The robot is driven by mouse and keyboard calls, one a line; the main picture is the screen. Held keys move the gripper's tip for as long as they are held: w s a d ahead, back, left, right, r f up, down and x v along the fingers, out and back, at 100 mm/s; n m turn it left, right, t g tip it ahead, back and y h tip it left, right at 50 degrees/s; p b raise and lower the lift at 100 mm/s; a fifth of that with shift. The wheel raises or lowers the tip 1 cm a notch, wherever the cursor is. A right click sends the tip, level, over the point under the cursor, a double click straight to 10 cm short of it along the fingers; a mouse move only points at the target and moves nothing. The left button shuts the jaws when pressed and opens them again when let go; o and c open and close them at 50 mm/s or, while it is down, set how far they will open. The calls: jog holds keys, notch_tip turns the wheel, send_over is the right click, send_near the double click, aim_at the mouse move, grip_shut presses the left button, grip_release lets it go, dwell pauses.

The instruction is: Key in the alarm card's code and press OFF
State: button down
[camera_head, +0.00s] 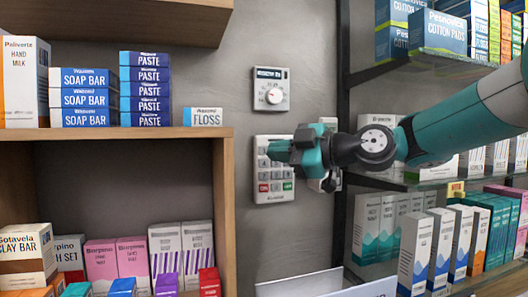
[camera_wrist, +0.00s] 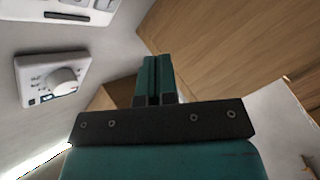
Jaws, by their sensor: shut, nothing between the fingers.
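The white keypad (camera_head: 275,196) is on the grey wall in the head view, with grey keys, a red key (camera_head: 263,187) at lower left and a green key (camera_head: 288,186) at lower right. Key labels are too small to read. My gripper (camera_head: 270,151) is shut and empty, pointing left in front of the keypad's upper part and hiding some keys. I cannot tell whether it touches them. The closed fingertips also show in the wrist view (camera_wrist: 154,62). I cannot make out an alarm card or its code.
A white dial unit (camera_head: 271,89) is above the keypad; a dial unit (camera_wrist: 52,78) also shows in the wrist view. A wooden shelf (camera_head: 228,190) with boxes stands left.

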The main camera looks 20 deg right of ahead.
jog(key=s+a+f+m+g+h, duration=0.3)
jog(key=s+a+f+m+g, duration=0.4)
jog(key=s+f, duration=0.55)
jog(key=s+d+f+m+g+h, duration=0.1)
jog(key=s+f+m+g+h, duration=0.1)
jog(key=s+f, duration=0.3)
jog(key=s+d+f+m+g+h, duration=0.1)
jog(key=s+f+m+g+h, duration=0.2)
jog(key=s, duration=0.8)
notch_tip(320, 180, down, 2)
jog(key=shift+s+d, duration=0.15)
